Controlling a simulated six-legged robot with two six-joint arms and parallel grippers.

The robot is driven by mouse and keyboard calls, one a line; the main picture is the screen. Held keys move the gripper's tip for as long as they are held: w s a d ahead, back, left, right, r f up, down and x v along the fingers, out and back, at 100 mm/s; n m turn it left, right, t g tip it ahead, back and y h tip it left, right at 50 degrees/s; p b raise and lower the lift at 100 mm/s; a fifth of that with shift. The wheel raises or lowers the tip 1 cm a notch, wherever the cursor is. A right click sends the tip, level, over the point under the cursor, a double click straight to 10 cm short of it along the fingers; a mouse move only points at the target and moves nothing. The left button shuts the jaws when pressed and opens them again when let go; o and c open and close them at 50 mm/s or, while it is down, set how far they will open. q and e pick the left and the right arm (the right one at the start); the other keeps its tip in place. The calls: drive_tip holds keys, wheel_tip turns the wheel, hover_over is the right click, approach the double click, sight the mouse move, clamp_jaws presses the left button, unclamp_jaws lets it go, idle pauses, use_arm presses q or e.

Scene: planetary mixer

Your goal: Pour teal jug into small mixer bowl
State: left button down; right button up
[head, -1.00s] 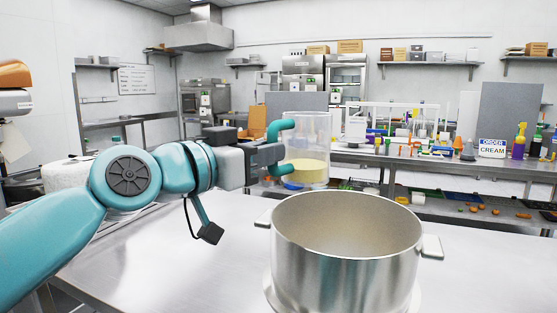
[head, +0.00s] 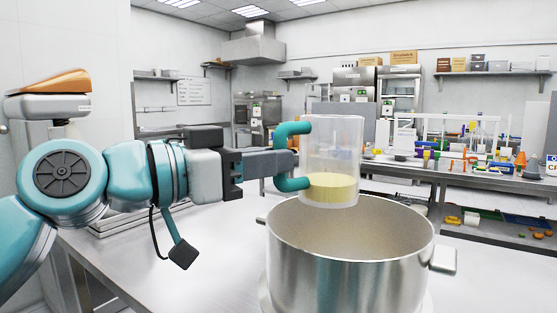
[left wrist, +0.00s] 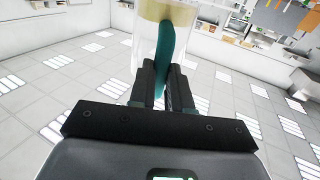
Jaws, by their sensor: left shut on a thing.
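The teal jug (head: 333,140) is a clear jug with a teal handle and pale yellow contents in its lower part. My left gripper (head: 288,163) is shut on the jug's handle. The jug is upright, and in the head view its base overlaps the far rim of the steel mixer bowl (head: 347,262). The bowl is open at the top, and the part of its inside that shows looks empty. In the left wrist view the teal handle (left wrist: 164,60) sits between the fingers (left wrist: 164,85). My right gripper is not in view.
The bowl has a side handle (head: 442,260) at its right and stands on a steel table (head: 190,250). A bench with bottles and small items (head: 470,170) stands behind at the right.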

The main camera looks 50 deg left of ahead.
use_arm(q)
drive_tip(key=shift+s+a, duration=0.1)
drive_tip(key=shift+a, duration=0.1)
drive_tip(key=g+p, duration=0.1)
drive_tip(key=p, duration=0.2)
drive_tip(key=g+p, duration=0.1)
drive_tip(key=p, duration=0.2)
drive_tip(key=shift+s+r+g+p, duration=0.3)
drive_tip(key=shift+r+g+p, duration=0.1)
idle(0.4)
idle(0.3)
